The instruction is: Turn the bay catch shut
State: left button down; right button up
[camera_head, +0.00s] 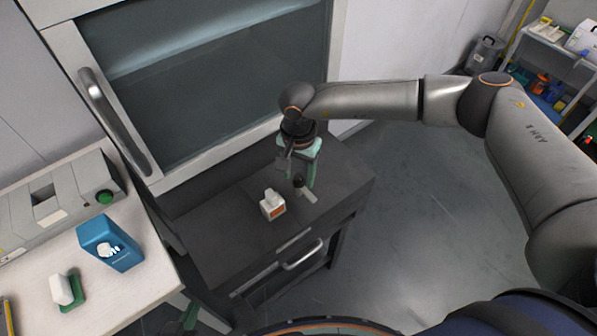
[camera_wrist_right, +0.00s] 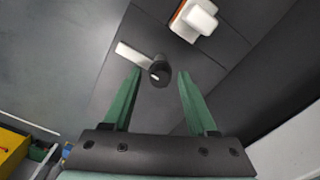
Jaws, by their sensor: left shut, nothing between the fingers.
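The bay catch is a small black round knob (camera_wrist_right: 159,71) with a pale flat bar (camera_wrist_right: 132,55) beside it, on a dark cabinet top. In the head view the pale bar (camera_head: 307,195) shows below my right gripper (camera_head: 302,187). My right gripper is open in the wrist view (camera_wrist_right: 157,72), its green fingers on either side of the knob, with gaps visible; I cannot tell whether they touch it. Part of my left gripper (camera_head: 190,318) shows at the bottom edge of the head view, shut and empty, away from the catch.
A white block with an orange base (camera_head: 272,205) sits left of the catch; it also shows in the wrist view (camera_wrist_right: 195,20). A drawer handle (camera_head: 302,256) is on the cabinet front. A glass-fronted hood stands behind. A blue box (camera_head: 110,243) is on the left bench.

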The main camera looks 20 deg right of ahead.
grip_shut()
